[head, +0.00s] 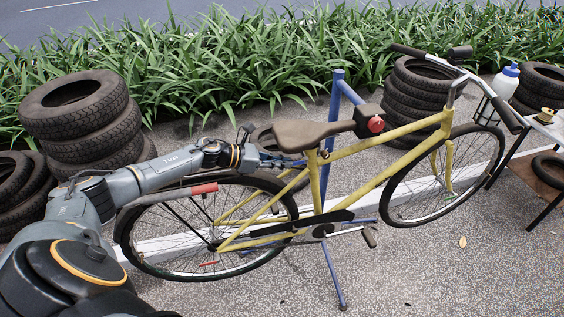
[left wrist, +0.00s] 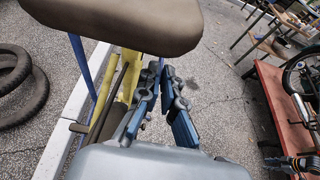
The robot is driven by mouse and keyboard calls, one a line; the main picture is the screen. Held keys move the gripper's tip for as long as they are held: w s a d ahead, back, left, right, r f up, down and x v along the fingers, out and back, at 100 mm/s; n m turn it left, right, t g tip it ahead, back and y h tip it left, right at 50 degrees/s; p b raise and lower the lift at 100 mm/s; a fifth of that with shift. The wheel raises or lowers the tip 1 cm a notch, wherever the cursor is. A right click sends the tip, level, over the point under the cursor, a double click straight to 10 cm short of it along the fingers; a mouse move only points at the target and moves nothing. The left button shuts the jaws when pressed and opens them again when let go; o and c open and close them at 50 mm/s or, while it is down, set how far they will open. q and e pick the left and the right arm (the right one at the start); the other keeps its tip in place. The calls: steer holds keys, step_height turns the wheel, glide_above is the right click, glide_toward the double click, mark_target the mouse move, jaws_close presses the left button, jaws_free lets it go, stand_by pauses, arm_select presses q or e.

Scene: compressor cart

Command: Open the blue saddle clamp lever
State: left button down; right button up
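A yellow bicycle (head: 380,177) with a brown saddle (head: 305,133) leans on a blue stand (head: 334,120). The yellow seat tube (head: 315,180) runs down below the saddle. My left gripper (head: 292,163) is just behind and below the saddle, near the seat tube. In the left wrist view, its two blue-padded fingers (left wrist: 163,76) are apart with a narrow gap and nothing seen between them. The saddle (left wrist: 115,22) hangs over them there, and yellow tubes (left wrist: 128,75) lie left of them. I cannot make out the blue clamp lever in either view.
The rear wheel (head: 215,270) and its fender are beneath my left arm. Stacked tyres (head: 80,115) stand at the left, more tyres (head: 415,90) behind the handlebar. A red bench (left wrist: 285,115) is at the right in the wrist view. Bare pavement (head: 430,275) lies in front.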

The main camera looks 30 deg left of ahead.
arm_select(q)
steer(key=w+d+n+g+y+p, duration=0.2)
steer(key=d+n+y+p, duration=0.6)
steer(key=n+y, duration=1.1)
steer(key=d+y, duration=0.1)
steer(key=d, duration=0.2)
steer(key=shift+w+g, duration=0.15)
steer(key=shift+g, duration=0.15)
steer(key=shift+r, duration=0.15)
stand_by(0.4)
steer(key=c, duration=1.5)
jaws_free()
steer(key=shift+c, duration=0.2)
